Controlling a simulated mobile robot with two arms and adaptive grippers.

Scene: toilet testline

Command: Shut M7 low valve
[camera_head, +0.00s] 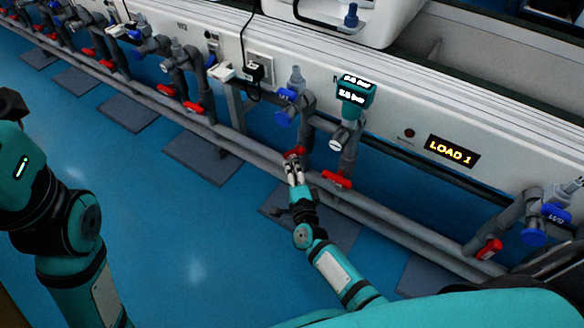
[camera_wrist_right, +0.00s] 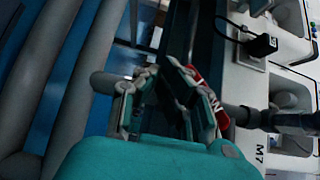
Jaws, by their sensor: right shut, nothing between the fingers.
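The red low valve handle (camera_head: 294,152) sits on the lower grey pipe in the head view, below the blue M7 valve (camera_head: 285,118). In the right wrist view, the red handle (camera_wrist_right: 208,118) with white lettering lies just beside the right-hand finger, which partly hides it. My right gripper (camera_head: 292,166) is shut and empty, its fingertips right at the red handle. It also shows in the right wrist view (camera_wrist_right: 160,70); I cannot tell whether it touches the handle. My left arm shows at the left of the head view, its gripper out of sight.
Another red handle (camera_head: 337,180) is just right of my gripper, below a teal gauge (camera_head: 356,92). Grey pipes (camera_head: 375,222) run along the bench front. A black plug (camera_head: 254,74) with a hanging cable is at the upper left.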

